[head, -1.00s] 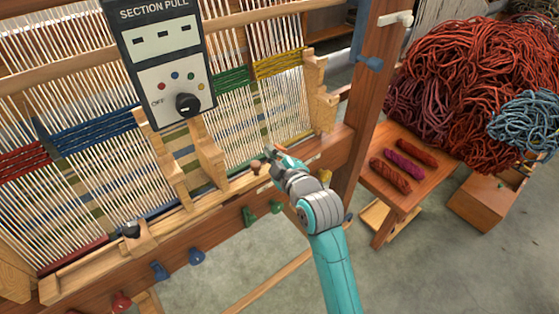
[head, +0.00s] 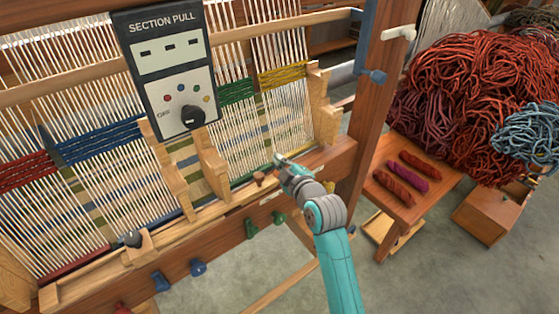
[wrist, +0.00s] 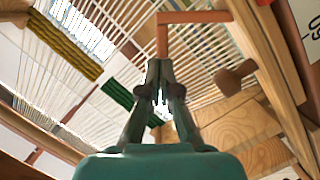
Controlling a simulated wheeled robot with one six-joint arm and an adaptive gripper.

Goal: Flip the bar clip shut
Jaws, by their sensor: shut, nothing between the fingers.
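My gripper (head: 279,160) is shut and empty, close in front of the loom's warp threads, above its front beam. In the wrist view the closed fingers (wrist: 160,66) point up the picture toward the threads. A reddish-brown L-shaped bar (wrist: 163,38) shows just beyond the fingertips; I cannot tell whether it is the bar clip or whether the fingers touch it. A brown wooden peg (wrist: 235,78) stands to the right of the fingers. A small brown peg (head: 258,179) shows left of the gripper in the head view. No clip can be made out for certain.
A "SECTION PULL" panel (head: 166,70) hangs before the loom. Wooden brackets (head: 211,167) stand on the front beam (head: 215,236); coloured pegs (head: 198,267) line its face. A loom post (head: 377,110) rises right of my arm. Beyond it, a small table (head: 405,207) holds skeins.

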